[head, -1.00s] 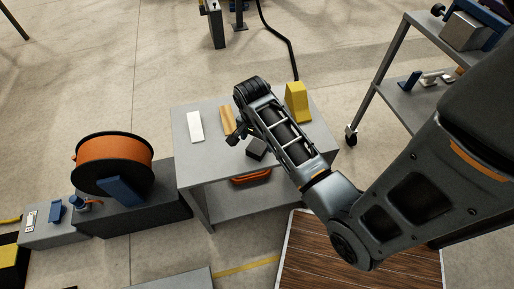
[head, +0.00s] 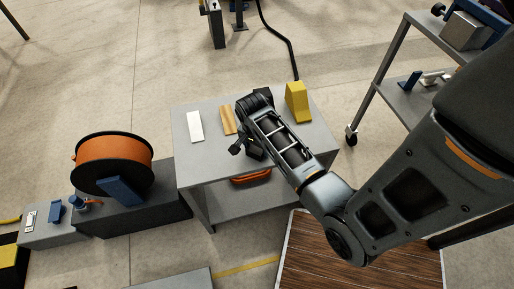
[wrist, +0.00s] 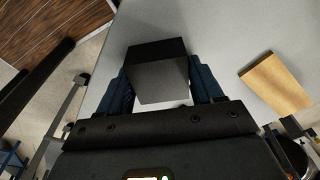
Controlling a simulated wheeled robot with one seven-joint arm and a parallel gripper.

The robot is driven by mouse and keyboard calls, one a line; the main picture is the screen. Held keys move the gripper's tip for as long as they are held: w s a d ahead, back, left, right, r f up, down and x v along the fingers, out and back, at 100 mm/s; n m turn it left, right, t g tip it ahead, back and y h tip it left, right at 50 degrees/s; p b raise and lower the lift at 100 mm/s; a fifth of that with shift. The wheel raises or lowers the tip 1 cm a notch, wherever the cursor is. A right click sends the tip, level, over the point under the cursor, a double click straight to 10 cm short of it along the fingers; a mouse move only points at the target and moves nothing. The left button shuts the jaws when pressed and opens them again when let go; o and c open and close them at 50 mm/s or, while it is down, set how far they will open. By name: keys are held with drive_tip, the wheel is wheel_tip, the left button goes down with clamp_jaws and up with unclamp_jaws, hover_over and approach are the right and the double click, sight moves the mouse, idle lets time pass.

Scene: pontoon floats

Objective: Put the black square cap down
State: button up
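The black square cap (wrist: 160,80) sits between the two blue fingers of my gripper (wrist: 163,92) in the wrist view. A finger lies along each side of it, and the gripper looks shut on it. In the head view the cap (head: 253,151) shows as a dark shape at the near side of the grey table (head: 207,170), partly hidden by my gripper and arm. I cannot tell whether its underside touches the tabletop.
The tabletop's right and front left are clear. An orange reel (head: 115,160) stands left; a shelf rack (head: 385,85) stands right.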

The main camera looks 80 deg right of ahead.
drive_tip(key=c, duration=0.7)
drive_tip(key=shift+o, duration=0.2)
drive_tip(key=shift+r, duration=0.1)
